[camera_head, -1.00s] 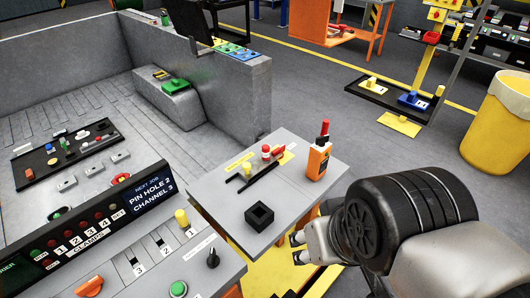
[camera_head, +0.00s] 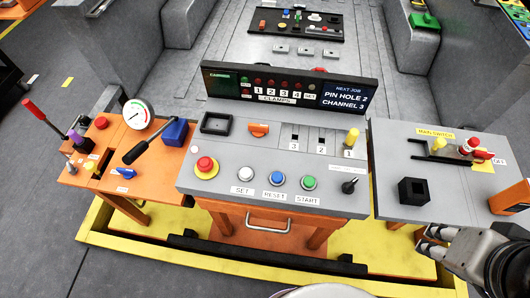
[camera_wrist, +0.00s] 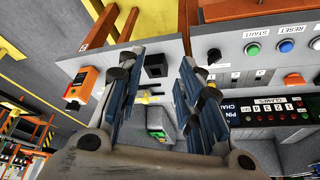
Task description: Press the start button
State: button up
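The green START button (camera_head: 309,182) sits on the front of the grey control panel (camera_head: 225,172), right of the blue RESET button (camera_head: 277,178) and white SET button (camera_head: 246,173). In the wrist view the START button (camera_wrist: 253,49) shows at the upper right, beyond my fingers. My gripper (camera_head: 428,240) is at the lower right, in front of the right-hand side table and well apart from the button. In the wrist view my gripper (camera_wrist: 155,95) has its two fingers spread with nothing between them.
A red emergency knob (camera_head: 205,164) is left of SET. A black toggle (camera_head: 349,186) stands right of START, and a yellow-knobbed lever (camera_head: 352,137) behind it. The display (camera_head: 345,97) reads pin hole 2, channel 3. The orange handheld device (camera_head: 511,198) is near my arm.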

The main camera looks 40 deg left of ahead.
aim_at(309, 181)
jog(key=u, duration=1.55)
jog(key=z, duration=0.3)
